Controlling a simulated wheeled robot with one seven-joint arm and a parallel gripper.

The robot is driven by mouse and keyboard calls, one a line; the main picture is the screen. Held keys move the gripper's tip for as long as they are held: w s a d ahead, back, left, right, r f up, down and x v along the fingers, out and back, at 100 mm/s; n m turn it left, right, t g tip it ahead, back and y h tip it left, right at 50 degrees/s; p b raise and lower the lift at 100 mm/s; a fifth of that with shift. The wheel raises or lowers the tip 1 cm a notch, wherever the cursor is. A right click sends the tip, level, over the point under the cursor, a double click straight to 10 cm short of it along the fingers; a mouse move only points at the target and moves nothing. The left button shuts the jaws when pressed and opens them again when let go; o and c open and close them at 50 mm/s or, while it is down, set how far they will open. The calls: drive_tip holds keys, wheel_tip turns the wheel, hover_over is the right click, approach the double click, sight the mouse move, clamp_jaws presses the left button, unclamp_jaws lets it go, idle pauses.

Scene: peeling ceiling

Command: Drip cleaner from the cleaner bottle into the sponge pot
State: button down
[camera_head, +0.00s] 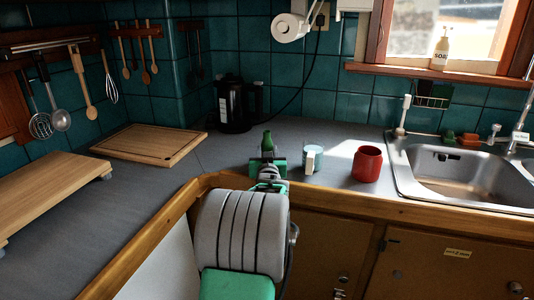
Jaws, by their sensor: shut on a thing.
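My gripper (267,167) is over the counter near its front corner, seen from behind along my arm. It is shut on a dark green bottle, probably the cleaner bottle (267,142), whose narrow top rises above the fingers. The bottle looks about upright; its lower part is hidden by my gripper. A red pot (367,165), probably the sponge pot, stands upright on the counter to the right, apart from my gripper. I cannot see whether a sponge is inside it. A light blue cup (313,158) with a white part in front stands between my gripper and the red pot.
A steel sink (460,170) lies right of the red pot. A black kettle (233,104) stands at the back. Cutting boards (151,145) lie on the left. A soap bottle (440,50) stands on the windowsill. The counter behind the cup is clear.

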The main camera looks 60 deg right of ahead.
drive_tip(key=c, duration=0.8)
unclamp_jaws()
drive_tip(key=shift+c, duration=0.2)
drive_tip(key=shift+s+a, duration=0.1)
drive_tip(key=shift+a, duration=0.05)
drive_tip(key=shift+b+v, duration=1.6)
drive_tip(key=shift+v, duration=2.75)
